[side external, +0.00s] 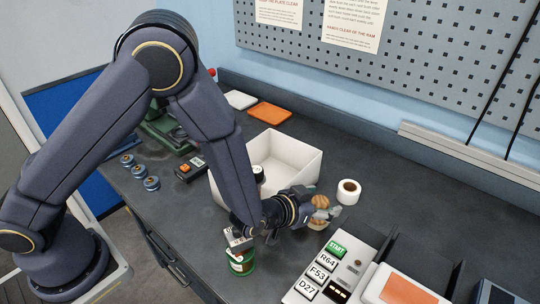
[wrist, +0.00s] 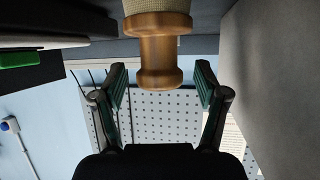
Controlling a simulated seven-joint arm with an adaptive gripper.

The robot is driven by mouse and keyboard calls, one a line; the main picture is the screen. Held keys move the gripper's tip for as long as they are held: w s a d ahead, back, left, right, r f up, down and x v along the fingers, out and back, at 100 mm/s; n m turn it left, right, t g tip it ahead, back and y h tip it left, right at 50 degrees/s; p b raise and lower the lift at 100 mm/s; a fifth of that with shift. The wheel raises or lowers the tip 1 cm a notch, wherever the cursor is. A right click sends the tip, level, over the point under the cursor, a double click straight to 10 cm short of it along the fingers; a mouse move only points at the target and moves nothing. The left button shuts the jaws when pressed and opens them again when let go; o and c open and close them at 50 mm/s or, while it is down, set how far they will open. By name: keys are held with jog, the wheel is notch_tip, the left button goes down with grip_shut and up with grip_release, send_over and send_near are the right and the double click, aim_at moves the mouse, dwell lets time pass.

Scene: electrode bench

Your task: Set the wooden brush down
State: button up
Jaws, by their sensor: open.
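The wooden brush (wrist: 158,62) shows in the wrist view at top centre, with a turned wooden handle and a pale woven or bristled part at the upper edge. In the side external view the brush (side external: 320,202) is at the end of my gripper (side external: 312,209), partly hidden by the fingers. My gripper (wrist: 161,82) is open, with one finger on each side of the handle. Gaps show between the handle and both fingers in the wrist view. The brush seems to stand on the dark bench; its contact with the bench is hard to see.
A white bin (side external: 300,165) with a roll inside stands behind my gripper. A white tape roll (side external: 348,191) is to the right. A green tin (side external: 241,265) and a labelled button panel (side external: 320,272) are in front.

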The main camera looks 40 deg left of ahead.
jog(key=shift+r, duration=0.1)
jog(key=c, duration=1.4)
